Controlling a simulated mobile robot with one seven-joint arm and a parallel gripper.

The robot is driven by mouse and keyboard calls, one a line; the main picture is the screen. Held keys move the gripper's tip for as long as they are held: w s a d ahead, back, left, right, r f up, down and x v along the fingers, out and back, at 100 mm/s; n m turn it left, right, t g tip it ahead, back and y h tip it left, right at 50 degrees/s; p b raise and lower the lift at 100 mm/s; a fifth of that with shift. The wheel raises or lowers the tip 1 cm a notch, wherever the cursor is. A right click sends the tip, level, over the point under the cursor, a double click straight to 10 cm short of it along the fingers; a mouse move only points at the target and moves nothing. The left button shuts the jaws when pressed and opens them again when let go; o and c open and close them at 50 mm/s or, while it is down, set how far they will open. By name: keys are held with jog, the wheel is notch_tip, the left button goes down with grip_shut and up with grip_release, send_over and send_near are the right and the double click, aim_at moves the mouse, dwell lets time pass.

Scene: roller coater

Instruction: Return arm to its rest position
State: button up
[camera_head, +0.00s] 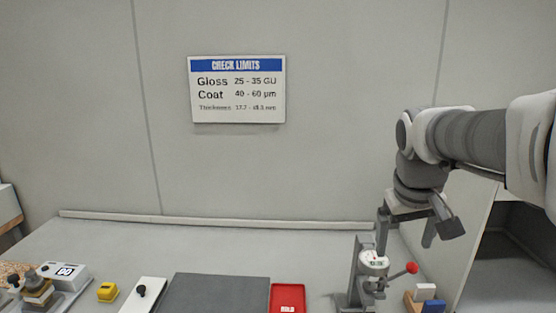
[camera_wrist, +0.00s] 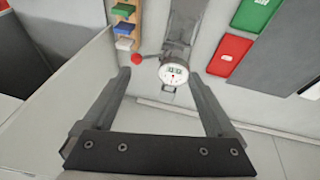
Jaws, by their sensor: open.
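My gripper (camera_head: 407,232) hangs from my arm at the right in the head view, pointing down above the dial gauge stand. In the wrist view my gripper (camera_wrist: 160,82) shows two fingers spread wide apart with nothing between their tips. The gauge stand (camera_head: 355,285) has a round white dial with a small display and a lever with a red ball. The dial (camera_wrist: 174,71) and red ball (camera_wrist: 136,59) appear beyond the fingers in the wrist view. I cannot tell whether a finger touches the stand.
A red tray (camera_head: 287,298) and a dark grey mat (camera_head: 217,294) lie left of the stand. Coloured blocks in a wooden rack (camera_head: 414,302) stand right of it. A grey partition (camera_head: 478,240) rises at the right. A limits sign (camera_head: 237,89) hangs on the wall. The back of the bench is clear.

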jog(key=s+a+f+t+y, duration=0.1)
jog(key=s+a+f, duration=0.1)
jog(key=s+a, duration=0.2)
jog(key=s+a+f+t, duration=0.1)
jog(key=s+a, duration=0.3)
jog(key=s, duration=0.6)
jog(key=shift+s+f+y, duration=0.2)
jog(key=shift+f+y, duration=0.2)
jog(key=shift+s+a+f, duration=0.25)
jog(key=shift+c, duration=0.4)
